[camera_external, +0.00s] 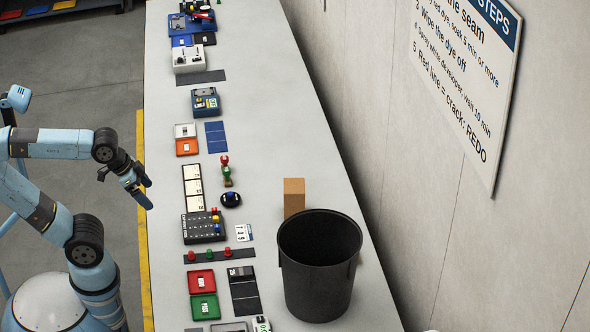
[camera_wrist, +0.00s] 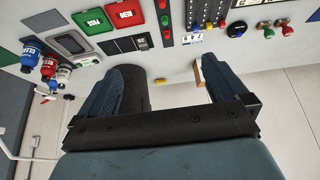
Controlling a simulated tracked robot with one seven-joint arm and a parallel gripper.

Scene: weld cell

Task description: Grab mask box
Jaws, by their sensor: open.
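A plain brown box (camera_external: 294,197) stands upright on the white bench, just behind the black bin. It is the only carton-like box I see; no label on it is readable, so I cannot tell for sure that it is the mask box. My gripper (camera_external: 144,192) is open and empty, in the air at the left edge of the bench, well left of the box. In the wrist view, the brown box (camera_wrist: 197,74) shows as a narrow strip beside the right finger, partly hidden by it. The two open fingers (camera_wrist: 162,95) frame the bench edge and wall.
A large black bin (camera_external: 318,265) stands in front of the box. Trays, a dark switch panel (camera_external: 204,227) and a blue-black button (camera_external: 231,199) line the bench's left side. A wall with a sign (camera_external: 468,70) rises at right.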

